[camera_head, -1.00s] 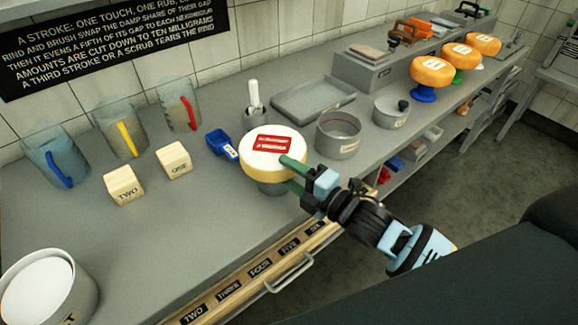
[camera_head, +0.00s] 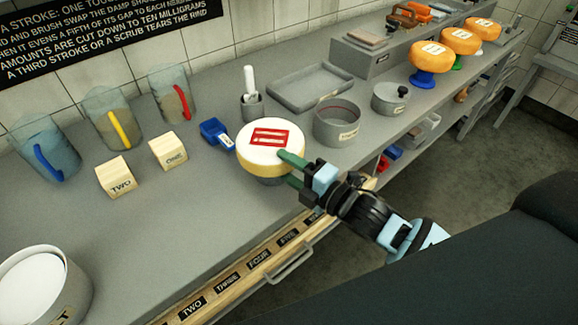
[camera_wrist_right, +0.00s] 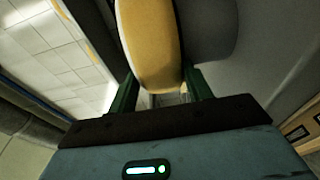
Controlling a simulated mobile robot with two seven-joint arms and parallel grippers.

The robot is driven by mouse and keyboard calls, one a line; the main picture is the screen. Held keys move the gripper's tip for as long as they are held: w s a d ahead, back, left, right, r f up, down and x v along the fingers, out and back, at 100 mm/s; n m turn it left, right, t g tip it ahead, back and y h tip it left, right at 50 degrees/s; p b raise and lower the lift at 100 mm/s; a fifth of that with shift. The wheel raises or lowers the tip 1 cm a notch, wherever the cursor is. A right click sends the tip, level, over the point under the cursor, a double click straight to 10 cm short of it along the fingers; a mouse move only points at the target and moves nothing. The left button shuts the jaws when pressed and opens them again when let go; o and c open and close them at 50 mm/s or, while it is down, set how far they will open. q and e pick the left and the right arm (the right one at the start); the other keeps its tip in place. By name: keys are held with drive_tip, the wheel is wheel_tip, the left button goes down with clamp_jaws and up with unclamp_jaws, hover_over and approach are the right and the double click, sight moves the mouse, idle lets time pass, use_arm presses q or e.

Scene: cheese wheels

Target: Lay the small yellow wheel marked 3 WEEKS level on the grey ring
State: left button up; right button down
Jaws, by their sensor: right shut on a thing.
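The small yellow wheel (camera_head: 268,150) has a white top with a red-and-white label, whose words I cannot read. My right gripper (camera_head: 290,169) is shut on the wheel's right edge, one green finger above and one below. In the right wrist view the wheel's yellow side (camera_wrist_right: 150,45) lies between the fingers, with a grey surface beside it. My left gripper is not in view.
A blue scoop (camera_head: 216,134), a grey pot with a white-handled tool (camera_head: 251,105) and an open round tin (camera_head: 338,122) stand close behind. Wooden blocks (camera_head: 115,177) and jugs (camera_head: 110,118) are left. Orange wheels (camera_head: 430,63) stand far right.

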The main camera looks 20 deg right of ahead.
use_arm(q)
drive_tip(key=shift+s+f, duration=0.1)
use_arm(e)
drive_tip(key=shift+r, duration=0.1)
drive_tip(key=c, duration=0.6)
unclamp_jaws()
drive_tip(key=shift+o, duration=0.2)
drive_tip(key=shift+f, duration=0.45)
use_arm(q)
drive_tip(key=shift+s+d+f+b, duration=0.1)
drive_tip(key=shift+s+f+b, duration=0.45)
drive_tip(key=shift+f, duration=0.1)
use_arm(e)
drive_tip(key=v, duration=0.8)
drive_tip(key=shift+r, duration=0.25)
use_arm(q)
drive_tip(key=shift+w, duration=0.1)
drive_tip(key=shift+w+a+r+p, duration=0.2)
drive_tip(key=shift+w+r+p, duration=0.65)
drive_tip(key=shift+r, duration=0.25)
use_arm(e)
drive_tip(key=s+f+m+g+h, duration=0.6)
drive_tip(key=s+f+m, duration=1.6)
drive_tip(key=f, duration=0.4)
drive_tip(key=shift+s+d+f+g+h, duration=0.3)
drive_tip(key=shift+f+g+h, duration=0.1)
drive_tip(key=shift+h, duration=0.1)
